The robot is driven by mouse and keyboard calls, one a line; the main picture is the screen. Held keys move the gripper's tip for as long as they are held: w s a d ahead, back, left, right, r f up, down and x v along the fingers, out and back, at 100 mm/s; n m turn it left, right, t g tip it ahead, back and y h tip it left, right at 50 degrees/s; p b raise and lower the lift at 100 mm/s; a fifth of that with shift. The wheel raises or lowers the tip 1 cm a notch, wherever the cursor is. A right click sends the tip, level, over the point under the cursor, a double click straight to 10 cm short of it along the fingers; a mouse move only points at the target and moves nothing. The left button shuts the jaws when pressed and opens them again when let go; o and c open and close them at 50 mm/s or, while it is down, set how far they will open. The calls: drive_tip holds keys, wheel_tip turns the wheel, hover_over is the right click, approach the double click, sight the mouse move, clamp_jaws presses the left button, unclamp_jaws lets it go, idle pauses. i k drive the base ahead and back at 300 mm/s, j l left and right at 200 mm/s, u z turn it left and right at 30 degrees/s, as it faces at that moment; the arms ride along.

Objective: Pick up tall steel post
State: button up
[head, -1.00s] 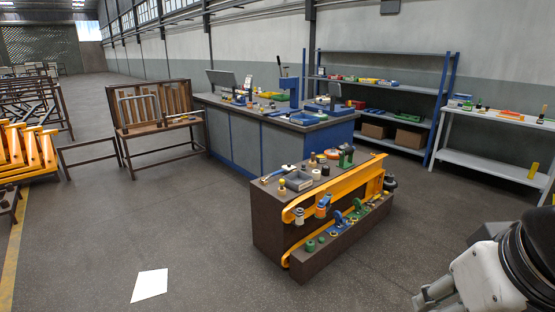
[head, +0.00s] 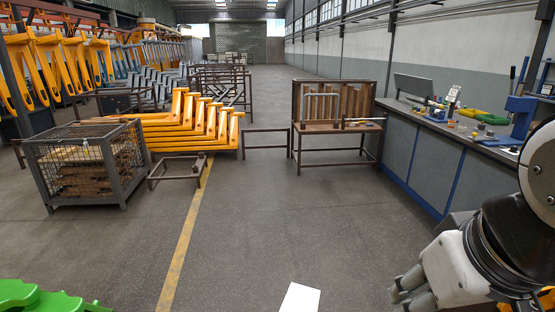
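I cannot single out a tall steel post for certain. Grey upright steel bars (head: 308,108) show at the brown rack (head: 295,140) in the middle distance, standing in front of upright wooden boards. My gripper (head: 405,295) is at the lower right, close to the camera and pointing left and down. It is far from the rack, and no object shows in it. Its fingers are partly cut off by the bottom edge, so I cannot tell how far they are open.
A mesh crate of wood (head: 86,160) and orange fork frames (head: 200,125) stand at left. A blue-grey workbench (head: 420,165) is at right. A white sheet (head: 299,299) and a green object (head: 40,298) are at the bottom. The middle floor is clear.

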sight(490, 133)
drive_tip(key=i+j, duration=0.1)
drive_tip(key=i, duration=1.8)
drive_tip(key=i+z, duration=0.25)
drive_tip(key=i, duration=0.7)
drive_tip(key=i+z, duration=0.25)
drive_tip(key=i, duration=0.75)
drive_tip(key=i+l+z, duration=0.1)
drive_tip(key=i+z, duration=0.35)
drive_tip(key=i, duration=0.2)
drive_tip(key=i+j+z, duration=0.1)
drive_tip(key=i+z, duration=0.3)
drive_tip(key=i, duration=0.2)
drive_tip(key=i+j+z, duration=0.3)
drive_tip(key=i+z, duration=0.15)
drive_tip(key=i, duration=0.2)
drive_tip(key=i+l+z, duration=0.1)
drive_tip(key=i+z, duration=0.25)
drive_tip(key=i, duration=0.2)
drive_tip(key=i+z, duration=0.4)
drive_tip(key=i, duration=0.2)
drive_tip(key=i+j+z, duration=0.35)
drive_tip(key=i, duration=0.15)
